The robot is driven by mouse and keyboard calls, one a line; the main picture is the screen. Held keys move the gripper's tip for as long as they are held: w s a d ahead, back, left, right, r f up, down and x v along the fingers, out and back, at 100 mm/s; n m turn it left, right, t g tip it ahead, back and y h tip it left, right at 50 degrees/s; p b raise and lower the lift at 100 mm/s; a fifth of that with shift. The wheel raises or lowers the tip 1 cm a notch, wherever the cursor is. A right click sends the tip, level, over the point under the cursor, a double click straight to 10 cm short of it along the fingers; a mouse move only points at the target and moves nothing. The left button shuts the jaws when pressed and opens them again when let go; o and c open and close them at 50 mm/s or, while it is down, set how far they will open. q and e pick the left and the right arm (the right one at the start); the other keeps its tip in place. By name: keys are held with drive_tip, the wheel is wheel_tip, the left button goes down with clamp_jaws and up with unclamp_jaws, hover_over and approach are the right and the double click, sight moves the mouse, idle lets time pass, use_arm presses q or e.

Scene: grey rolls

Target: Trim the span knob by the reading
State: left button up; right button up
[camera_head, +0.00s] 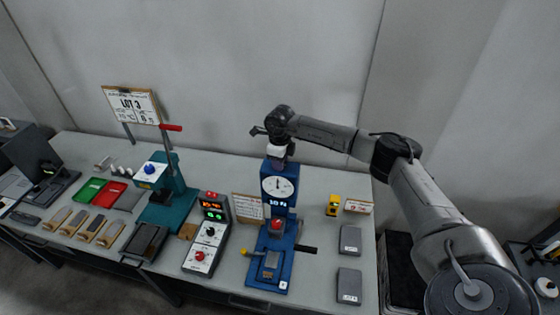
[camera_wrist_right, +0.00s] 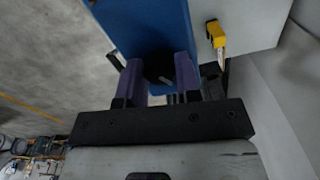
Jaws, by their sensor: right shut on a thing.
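The blue instrument (camera_head: 276,258) stands on the table with a round white dial (camera_head: 277,188) and a small lit digital reading (camera_head: 278,202) below it; the digits are too small to read surely. My right gripper (camera_wrist_right: 158,72) is at the top of this instrument. In the right wrist view its two purple fingers stand on either side of a dark round knob (camera_wrist_right: 158,68) on the blue housing (camera_wrist_right: 150,22), shut on it. The gripper hides most of the knob in the head view. My left gripper is in neither view.
A control box (camera_head: 207,236) with red and green displays and a teal press (camera_head: 166,195) stand to the left. A yellow block (camera_head: 333,206) and two grey blocks (camera_head: 349,240) lie to the right. Trays and wooden pieces fill the left side.

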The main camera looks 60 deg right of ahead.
idle(0.3)
drive_tip(key=o, duration=0.9)
drive_tip(key=shift+r, duration=0.15)
drive_tip(key=shift+r, duration=0.25)
drive_tip(key=shift+r+b, duration=1.1)
drive_tip(key=shift+r, duration=5.45)
